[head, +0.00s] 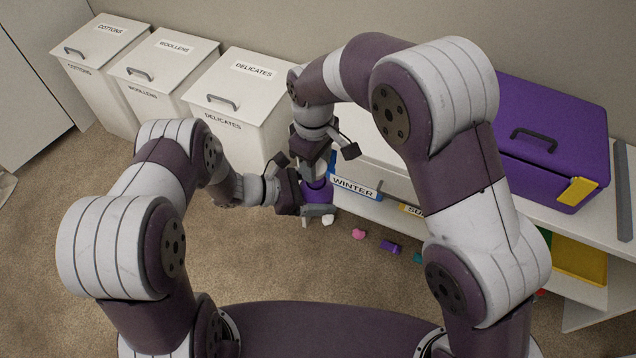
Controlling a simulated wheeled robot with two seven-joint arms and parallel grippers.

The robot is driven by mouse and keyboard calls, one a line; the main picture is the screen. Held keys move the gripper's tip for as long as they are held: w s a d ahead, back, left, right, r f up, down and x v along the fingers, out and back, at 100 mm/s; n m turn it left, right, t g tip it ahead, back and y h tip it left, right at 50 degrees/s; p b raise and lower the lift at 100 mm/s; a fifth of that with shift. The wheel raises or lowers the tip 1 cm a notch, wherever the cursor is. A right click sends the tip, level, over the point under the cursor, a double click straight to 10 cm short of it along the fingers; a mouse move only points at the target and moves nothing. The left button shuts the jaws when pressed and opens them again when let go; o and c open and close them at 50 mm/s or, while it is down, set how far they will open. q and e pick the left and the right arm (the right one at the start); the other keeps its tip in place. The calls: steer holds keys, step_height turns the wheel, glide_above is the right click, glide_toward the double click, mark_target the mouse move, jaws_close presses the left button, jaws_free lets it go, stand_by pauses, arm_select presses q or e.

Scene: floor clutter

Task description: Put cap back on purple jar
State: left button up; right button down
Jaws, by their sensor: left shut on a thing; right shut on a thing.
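The purple jar (316,195) is in the middle of the head view, held upright off the floor as far as I can tell. My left gripper (314,203) comes in from the left and is shut on the jar. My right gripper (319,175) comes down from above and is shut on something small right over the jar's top. This is likely the cap, but the fingers hide most of it. I cannot tell whether it touches the jar.
White bins labelled cottons (93,48), woollens (158,67) and delicates (235,98) stand along the wall. A white shelf unit with a purple box (545,115) is at right. Small items, including a pink one (359,234) and a purple block (390,246), lie on the carpet.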

mark_target(316, 191)
steer(key=n+h, duration=0.1)
steer(key=n, duration=0.4)
steer(key=shift+f, duration=0.1)
steer(key=n, duration=0.3)
steer(key=shift+t, duration=0.4)
steer(key=n, duration=0.6)
steer(key=shift+t+h, duration=0.3)
steer(key=shift+t, duration=0.1)
steer(key=shift+f, duration=0.1)
steer(key=shift+x, duration=0.9)
steer(key=shift+s+a+f, duration=0.1)
steer(key=shift+a+f, duration=0.05)
steer(key=shift+f, duration=0.4)
arm_select(q)
steer(key=c, duration=0.6)
arm_select(e)
steer(key=c, duration=0.6)
jaws_free()
steer(key=shift+o, duration=0.2)
